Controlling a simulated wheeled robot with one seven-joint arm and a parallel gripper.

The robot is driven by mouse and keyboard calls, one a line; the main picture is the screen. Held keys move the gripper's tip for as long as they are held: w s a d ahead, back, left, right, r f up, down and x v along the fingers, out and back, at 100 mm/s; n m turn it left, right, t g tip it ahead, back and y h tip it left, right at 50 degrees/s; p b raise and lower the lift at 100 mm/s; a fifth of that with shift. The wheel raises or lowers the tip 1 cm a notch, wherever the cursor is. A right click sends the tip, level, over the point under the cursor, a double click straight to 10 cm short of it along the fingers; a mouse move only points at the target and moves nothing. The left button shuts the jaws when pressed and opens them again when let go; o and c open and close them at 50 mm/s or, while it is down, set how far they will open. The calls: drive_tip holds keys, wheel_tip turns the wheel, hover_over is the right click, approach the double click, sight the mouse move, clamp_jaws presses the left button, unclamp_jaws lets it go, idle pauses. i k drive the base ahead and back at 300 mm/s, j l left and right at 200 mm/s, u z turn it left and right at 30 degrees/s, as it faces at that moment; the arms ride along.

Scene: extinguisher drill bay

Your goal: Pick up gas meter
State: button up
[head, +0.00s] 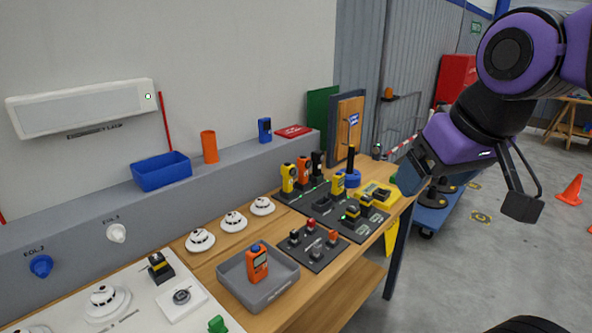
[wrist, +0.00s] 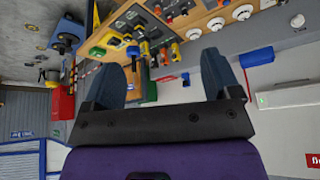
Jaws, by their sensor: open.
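An orange handheld meter (head: 257,263) with a dark screen stands in a grey open tray (head: 232,288) at the near part of the wooden bench. More handheld meters stand on a dark dock further back: a yellow one (head: 288,178), an orange one (head: 303,170) and a black one (head: 317,164). Another yellow meter (head: 338,184) stands just right of them. I cannot tell which one is the gas meter. My gripper (head: 408,178) is in the air right of the bench, apart from all the meters. In the wrist view my gripper (wrist: 168,75) has its two fingers wide apart, with nothing between them.
White smoke detectors (head: 200,240) line the bench beside the grey ledge. A dark board with small coloured-top blocks (head: 313,246) lies right of the tray. A blue bin (head: 161,171) and orange cup (head: 209,147) stand on the ledge. A blue cart (head: 432,209) is beyond the bench; floor at right is mostly clear.

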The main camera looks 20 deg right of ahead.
sight(265, 124)
drive_tip(key=i+l+u, duration=0.15)
drive_tip(key=l, duration=0.2)
drive_tip(key=i+l+u, duration=0.25)
drive_tip(key=i+l, duration=0.15)
drive_tip(key=l, duration=0.35)
drive_tip(key=i+l+u, duration=0.15)
drive_tip(key=l, duration=0.2)
drive_tip(key=i+l+u, duration=0.15)
drive_tip(key=l, duration=0.25)
drive_tip(key=i+l+u, duration=0.15)
drive_tip(key=l, duration=0.3)
drive_tip(key=l+u, duration=0.1)
drive_tip(key=l, duration=0.3)
